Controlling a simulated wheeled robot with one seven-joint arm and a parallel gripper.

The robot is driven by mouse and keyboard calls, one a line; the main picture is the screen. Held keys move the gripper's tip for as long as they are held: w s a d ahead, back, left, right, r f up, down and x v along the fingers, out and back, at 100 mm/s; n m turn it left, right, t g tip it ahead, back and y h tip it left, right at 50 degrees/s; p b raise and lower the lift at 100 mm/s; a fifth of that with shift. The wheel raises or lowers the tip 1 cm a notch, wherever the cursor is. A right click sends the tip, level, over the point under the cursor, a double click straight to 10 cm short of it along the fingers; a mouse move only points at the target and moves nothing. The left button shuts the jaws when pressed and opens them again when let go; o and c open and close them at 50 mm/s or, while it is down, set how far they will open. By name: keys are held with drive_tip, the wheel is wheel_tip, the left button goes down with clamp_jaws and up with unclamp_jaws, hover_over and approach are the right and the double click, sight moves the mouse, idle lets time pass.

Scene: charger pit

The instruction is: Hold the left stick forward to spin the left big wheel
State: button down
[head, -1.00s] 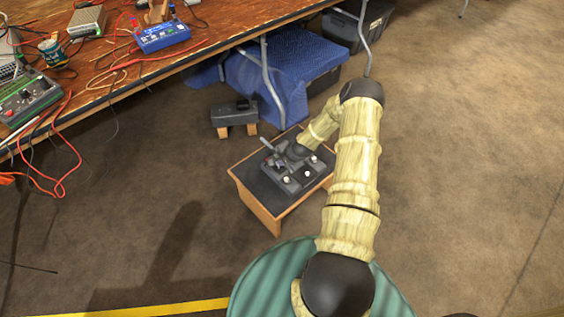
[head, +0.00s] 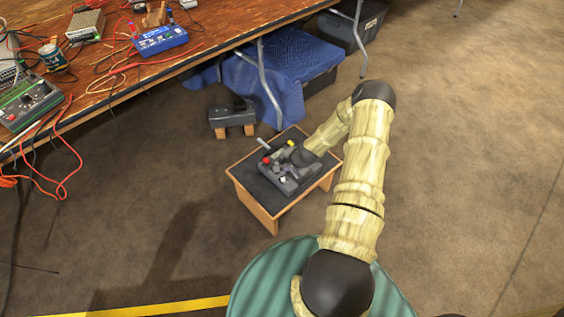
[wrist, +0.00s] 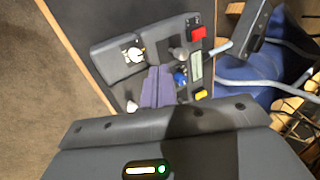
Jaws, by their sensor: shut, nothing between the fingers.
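A dark grey controller (head: 288,176) lies on a small black-topped wooden table and also shows in the wrist view (wrist: 118,66). Its left stick, with a white tip (wrist: 135,54), stands near the upper left in the wrist view. A second white-tipped stick (wrist: 132,107) shows lower down, partly hidden by my gripper. My gripper (wrist: 160,70) is shut and empty, its fingers over the controller between the two sticks, apart from the left stick. I cannot tell whether the fingers touch the controller. I cannot make out a big wheel in either view.
The controller also has a red part (wrist: 199,33), a yellow part (wrist: 202,94) and a small screen (wrist: 195,67). Behind the small table (head: 259,212), a dark boxy unit (head: 233,117) rests on wooden blocks. A cluttered workbench (head: 110,85) stands at upper left. Floor is open at right.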

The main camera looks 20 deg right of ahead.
drive_tip(key=s+d+r+p, duration=0.2)
drive_tip(key=s+r, duration=0.4)
drive_tip(key=shift+s+r, duration=0.2)
drive_tip(key=s+a+r+n+g+h, duration=0.1)
drive_tip(key=s+a+r+n, duration=0.45)
drive_tip(key=r, duration=0.55)
drive_tip(key=s+a+r+n+g, duration=0.1)
drive_tip(key=s+a+r+n, duration=0.4)
drive_tip(key=r, duration=0.6)
drive_tip(key=s+a+r+n+g+h, duration=0.1)
drive_tip(key=s+a+r+n, duration=0.3)
drive_tip(key=a+r, duration=0.5)
drive_tip(key=w+d+p+v, duration=0.1)
drive_tip(key=w+p+v, duration=0.2)
drive_tip(key=p+v, duration=1.2)
drive_tip(key=w+d+r+p+v, duration=0.1)
drive_tip(key=w+p+v, duration=0.2)
drive_tip(key=p+v, duration=1.2)
drive_tip(key=shift+w+d+r, duration=0.4)
drive_tip(key=shift+r, duration=0.1)
